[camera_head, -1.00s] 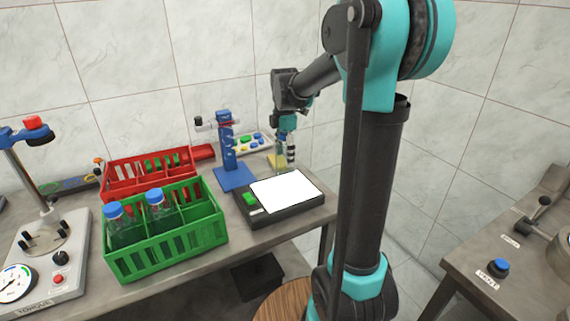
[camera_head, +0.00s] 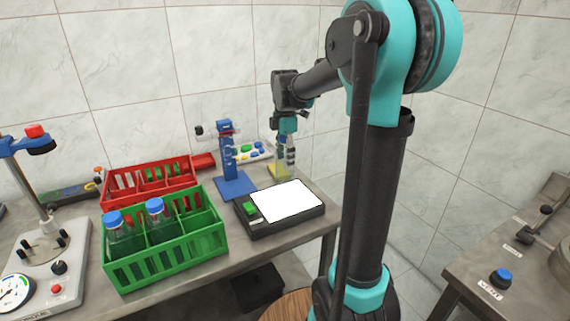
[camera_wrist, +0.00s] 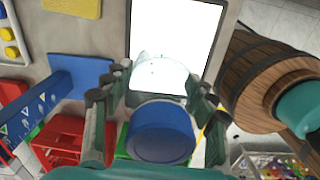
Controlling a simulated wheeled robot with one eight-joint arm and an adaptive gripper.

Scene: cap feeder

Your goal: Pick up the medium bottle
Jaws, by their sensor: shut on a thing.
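My gripper (camera_wrist: 158,105) is shut on a clear bottle with a blue cap (camera_wrist: 160,132). The cap faces the wrist camera, and the clear body (camera_wrist: 160,75) shows beyond it between the fingers. In the head view my gripper (camera_head: 287,150) is small, at the back right of the bench, close to the yellow pad; the held bottle is hard to make out there. Two more clear bottles with blue caps, a left one (camera_head: 122,238) and a right one (camera_head: 160,222), stand in the green crate (camera_head: 165,272). I cannot tell the held bottle's size against theirs.
A black device with a white plate (camera_head: 287,200) sits at the bench's right edge. A blue stand (camera_head: 236,186) rises behind it, left of my gripper. A red crate (camera_head: 125,197) stands behind the green one. A yellow pad (camera_head: 278,172) lies at the back. A wooden barrel (camera_wrist: 250,75) stands beside the bench.

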